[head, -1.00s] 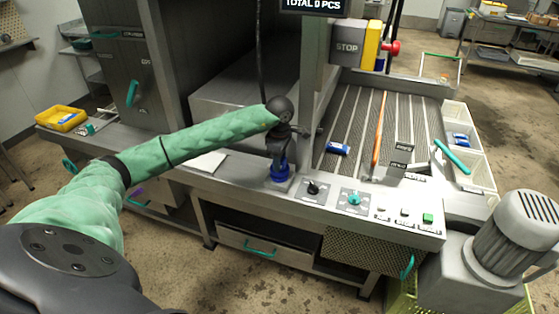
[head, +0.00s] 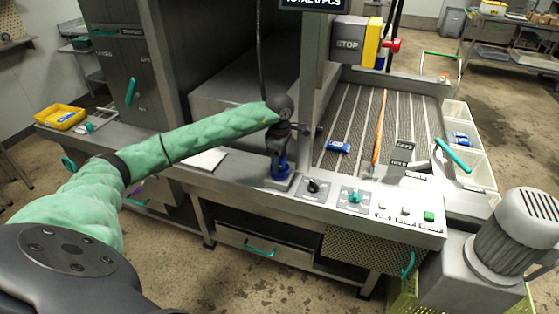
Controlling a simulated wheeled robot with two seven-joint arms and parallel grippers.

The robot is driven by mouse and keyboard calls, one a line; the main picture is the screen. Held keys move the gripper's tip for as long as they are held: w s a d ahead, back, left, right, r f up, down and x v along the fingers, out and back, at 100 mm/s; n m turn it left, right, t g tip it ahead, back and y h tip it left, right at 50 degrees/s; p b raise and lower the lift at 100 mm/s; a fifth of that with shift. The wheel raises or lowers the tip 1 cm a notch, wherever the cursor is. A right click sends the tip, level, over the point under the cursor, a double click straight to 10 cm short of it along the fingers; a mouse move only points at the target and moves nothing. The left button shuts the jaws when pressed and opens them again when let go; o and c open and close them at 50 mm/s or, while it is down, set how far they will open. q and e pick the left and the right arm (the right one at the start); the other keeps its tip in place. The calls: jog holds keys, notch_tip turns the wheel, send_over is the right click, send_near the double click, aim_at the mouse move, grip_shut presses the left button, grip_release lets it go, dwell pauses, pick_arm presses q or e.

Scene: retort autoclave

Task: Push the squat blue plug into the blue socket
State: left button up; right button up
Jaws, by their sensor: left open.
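My left gripper (head: 281,158) points down over the front ledge of the machine, at the end of the green-sleeved arm. It is open, with its dark fingers around or in front of a blue piece (head: 283,171) on the ledge, left of the black knob. The fingers hide much of this piece, so I cannot tell plug from socket there, nor whether one sits in the other. My right gripper is not in view.
The panel right of the blue piece has a black knob (head: 313,186), a teal knob (head: 355,196) and a green button (head: 429,216). A blue-and-white item (head: 338,146) lies on the ribbed conveyor (head: 350,115). A yellow tray (head: 61,117) is at far left.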

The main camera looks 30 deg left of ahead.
pick_arm(q)
jog(key=shift+r+b, duration=1)
jog(key=shift+r, duration=2.55)
